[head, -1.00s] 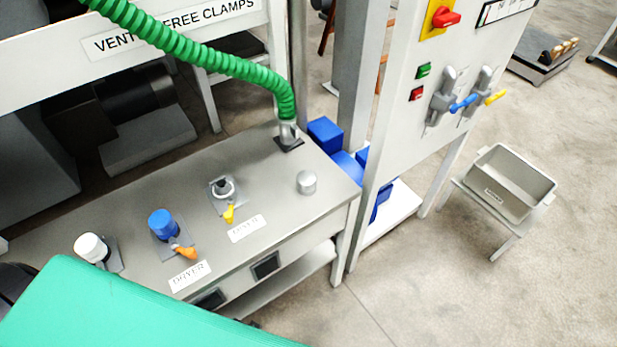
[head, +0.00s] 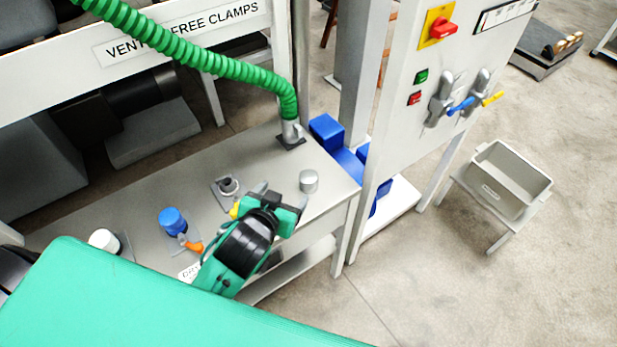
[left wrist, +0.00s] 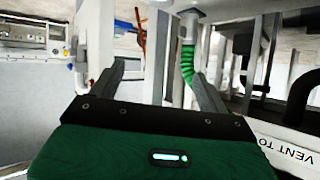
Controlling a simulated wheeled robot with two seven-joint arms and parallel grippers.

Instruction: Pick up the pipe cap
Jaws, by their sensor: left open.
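A short grey cylindrical cap (head: 308,181), which I take as the pipe cap, stands loose on the grey bench (head: 335,205) near its right end. My left gripper (head: 283,193) is open and empty, just left of the cap and apart from it, above the bench. Its two fingers also show spread in the left wrist view (left wrist: 158,72), with nothing between them; I cannot make out the cap there. An uncapped pipe stub (head: 228,186) on a square plate is left of the gripper. My right gripper is not in view.
A blue-capped stub (head: 172,221) with an orange handle and a white-capped stub (head: 103,240) stand further left on the bench. A green hose (head: 215,60) meets a metal fitting (head: 291,133) behind the cap. A valve panel (head: 425,120) rises to the right.

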